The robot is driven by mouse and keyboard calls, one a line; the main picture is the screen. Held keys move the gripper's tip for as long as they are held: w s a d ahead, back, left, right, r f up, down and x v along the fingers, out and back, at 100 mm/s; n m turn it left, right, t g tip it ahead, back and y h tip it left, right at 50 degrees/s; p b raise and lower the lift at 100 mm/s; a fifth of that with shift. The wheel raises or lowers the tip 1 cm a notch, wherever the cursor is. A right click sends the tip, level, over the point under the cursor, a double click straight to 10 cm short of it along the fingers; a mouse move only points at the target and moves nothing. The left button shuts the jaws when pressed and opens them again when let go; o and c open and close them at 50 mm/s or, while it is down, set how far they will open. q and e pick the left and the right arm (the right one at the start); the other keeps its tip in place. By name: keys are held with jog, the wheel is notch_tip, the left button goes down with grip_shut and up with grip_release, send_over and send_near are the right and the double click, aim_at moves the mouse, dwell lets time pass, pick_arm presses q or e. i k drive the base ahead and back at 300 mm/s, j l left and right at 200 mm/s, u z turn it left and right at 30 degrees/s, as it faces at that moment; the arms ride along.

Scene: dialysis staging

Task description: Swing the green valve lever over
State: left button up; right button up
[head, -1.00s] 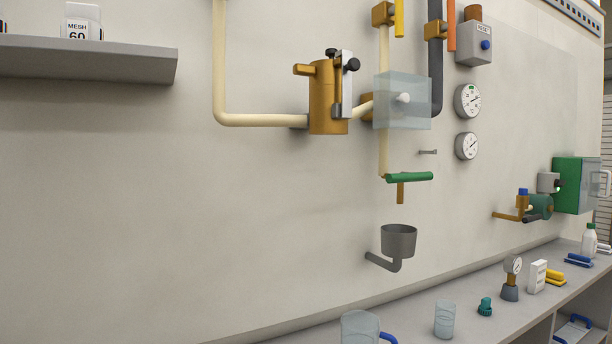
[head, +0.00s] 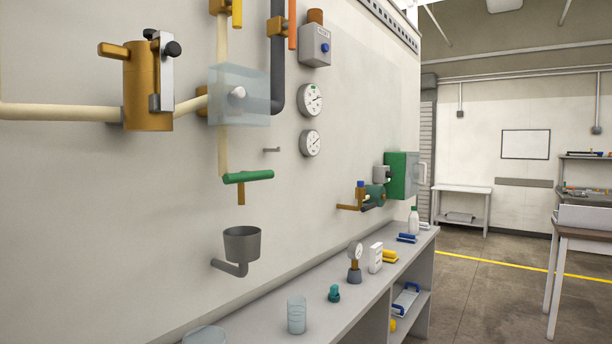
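The green valve lever (head: 248,177) lies roughly level across the lower end of a cream vertical pipe (head: 223,150) on the wall. A short brass outlet (head: 241,194) points down below it. A grey funnel cup (head: 242,244) with a bent drain pipe is fixed to the wall under the outlet. Neither of my grippers shows in the head view, and nothing touches the lever.
A clear box (head: 240,95) covers a white knob above the lever. Two round gauges (head: 310,99) are to its right. Below runs a grey bench (head: 345,310) with a beaker (head: 296,315) and a small gauge stand (head: 355,265). Open floor (head: 480,290) lies at right.

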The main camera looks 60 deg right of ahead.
aim_at(243, 177)
jog(key=z, duration=1.4)
